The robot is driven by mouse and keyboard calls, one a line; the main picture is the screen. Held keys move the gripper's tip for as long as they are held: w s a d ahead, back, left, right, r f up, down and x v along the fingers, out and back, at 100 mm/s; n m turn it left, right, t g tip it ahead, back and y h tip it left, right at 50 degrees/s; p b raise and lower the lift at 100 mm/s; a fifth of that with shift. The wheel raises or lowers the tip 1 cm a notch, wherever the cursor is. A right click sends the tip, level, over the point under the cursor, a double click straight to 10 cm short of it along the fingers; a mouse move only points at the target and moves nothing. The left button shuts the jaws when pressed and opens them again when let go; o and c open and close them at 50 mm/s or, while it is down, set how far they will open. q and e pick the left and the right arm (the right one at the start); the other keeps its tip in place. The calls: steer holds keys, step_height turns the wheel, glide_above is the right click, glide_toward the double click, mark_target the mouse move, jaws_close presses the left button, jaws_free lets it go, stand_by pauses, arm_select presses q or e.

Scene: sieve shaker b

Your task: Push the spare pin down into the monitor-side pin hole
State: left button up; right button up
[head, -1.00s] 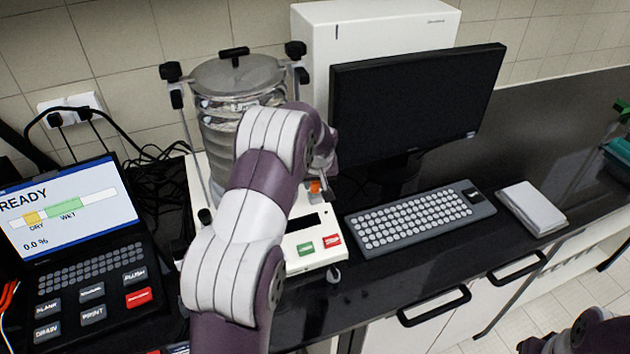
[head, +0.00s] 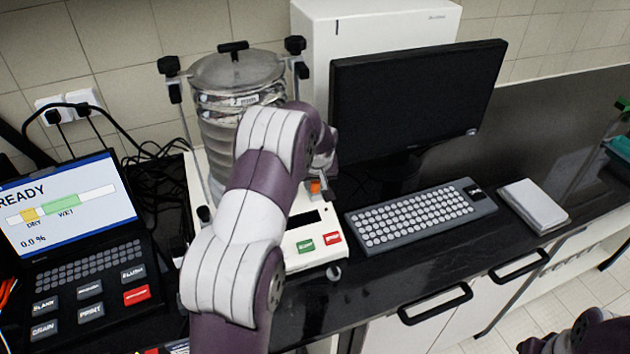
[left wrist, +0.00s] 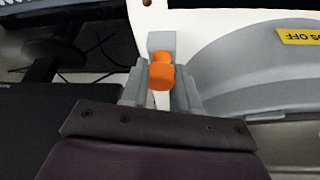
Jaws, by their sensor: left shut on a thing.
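The spare pin (left wrist: 161,74) has an orange head and shows between the fingers of my left gripper (left wrist: 160,98) in the left wrist view. The gripper is shut on it. Its orange head (head: 315,187) also shows in the head view, beside the sieve shaker's white base (head: 309,262) on the monitor side. A grey block (left wrist: 161,41) is just beyond the pin in the wrist view. I cannot tell how deep the pin sits, and the pin hole itself is hidden. My right gripper is out of view.
The sieve stack (head: 222,130) stands left of my left arm. The black monitor (head: 415,100) and keyboard (head: 420,217) are close on the right. A control unit with a screen (head: 65,205) stands at left. Bare dark counter lies behind the white pad (head: 535,205).

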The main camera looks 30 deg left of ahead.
arm_select(q)
steer(key=o, duration=1)
steer(key=shift+c, duration=0.2)
steer(key=shift+r, duration=0.1)
step_height(320, 180, up, 9)
steer(key=p, duration=0.6)
